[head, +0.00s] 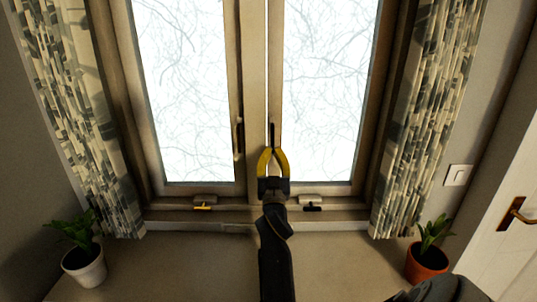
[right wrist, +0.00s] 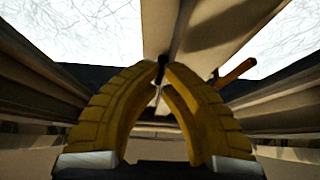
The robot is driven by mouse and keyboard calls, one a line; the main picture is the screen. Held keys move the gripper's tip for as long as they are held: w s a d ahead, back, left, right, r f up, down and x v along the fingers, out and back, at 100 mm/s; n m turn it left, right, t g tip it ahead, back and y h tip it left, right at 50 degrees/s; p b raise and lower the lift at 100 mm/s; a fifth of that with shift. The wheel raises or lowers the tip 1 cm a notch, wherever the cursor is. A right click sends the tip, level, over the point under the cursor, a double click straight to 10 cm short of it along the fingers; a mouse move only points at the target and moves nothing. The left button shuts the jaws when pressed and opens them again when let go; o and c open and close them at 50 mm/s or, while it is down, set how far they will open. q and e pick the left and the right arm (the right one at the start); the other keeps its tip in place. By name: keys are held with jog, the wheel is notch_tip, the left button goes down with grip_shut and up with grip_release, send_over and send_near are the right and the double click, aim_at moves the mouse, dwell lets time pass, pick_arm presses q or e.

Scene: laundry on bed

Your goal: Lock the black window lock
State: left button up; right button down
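A small lock with a black lever (head: 312,207) sits on the bottom rail of the window frame, right of centre. A matching lock with a gold lever (head: 203,206) sits left of centre. My right gripper (head: 272,152) is in front of the window's middle post, above and left of the black lock and apart from it. Its yellow fingers come together at the tips. A thin dark piece shows at the tips, also in the right wrist view (right wrist: 161,68); I cannot tell whether it is gripped. The right wrist view does not clearly show the black lock. My left gripper is not in view.
A brown handle (head: 239,137) is on the left pane, also seen in the right wrist view (right wrist: 235,72). Patterned curtains (head: 432,110) flank the window. Potted plants (head: 84,262) and (head: 427,258) stand at both ends of the sill (head: 180,268), which is clear between them.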

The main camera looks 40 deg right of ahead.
jog(key=shift+r, duration=5.05)
